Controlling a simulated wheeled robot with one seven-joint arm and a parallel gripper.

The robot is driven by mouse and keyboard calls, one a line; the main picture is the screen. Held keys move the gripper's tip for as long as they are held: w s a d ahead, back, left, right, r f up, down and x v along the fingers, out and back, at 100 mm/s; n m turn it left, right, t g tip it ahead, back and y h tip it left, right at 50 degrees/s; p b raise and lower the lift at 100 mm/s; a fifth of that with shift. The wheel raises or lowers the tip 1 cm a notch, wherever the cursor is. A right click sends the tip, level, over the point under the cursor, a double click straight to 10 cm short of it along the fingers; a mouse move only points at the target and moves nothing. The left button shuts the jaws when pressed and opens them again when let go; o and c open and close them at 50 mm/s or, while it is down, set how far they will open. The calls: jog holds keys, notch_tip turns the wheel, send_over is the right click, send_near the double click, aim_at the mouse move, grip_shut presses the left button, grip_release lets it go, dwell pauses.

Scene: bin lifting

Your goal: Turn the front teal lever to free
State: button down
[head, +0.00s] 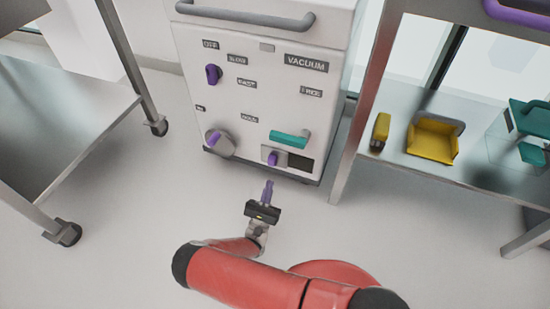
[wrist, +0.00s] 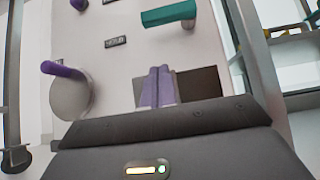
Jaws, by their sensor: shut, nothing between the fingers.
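The teal lever (head: 288,140) is on the lower right of the white cabinet's front. Its bar lies roughly level, reaching left from its right end towards a small label that seems to read HOLD (head: 250,118). A label that seems to read FREE (head: 311,91) sits above it. The lever also shows at the top of the wrist view (wrist: 168,17). My gripper (head: 268,186) is shut and empty, in front of and below the lever, apart from it. Its purple fingers show together in the wrist view (wrist: 157,72), before a dark panel.
Metal-framed shelving (head: 480,180) stands close on the right, a cart (head: 60,130) on the left.

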aim_at(290, 136)
jog(key=s+r+x, duration=0.2)
jog(key=x, duration=1)
jog(key=shift+w+a+r+p, duration=0.25)
jog(key=shift+w+p, duration=0.05)
jog(key=shift+p, duration=0.05)
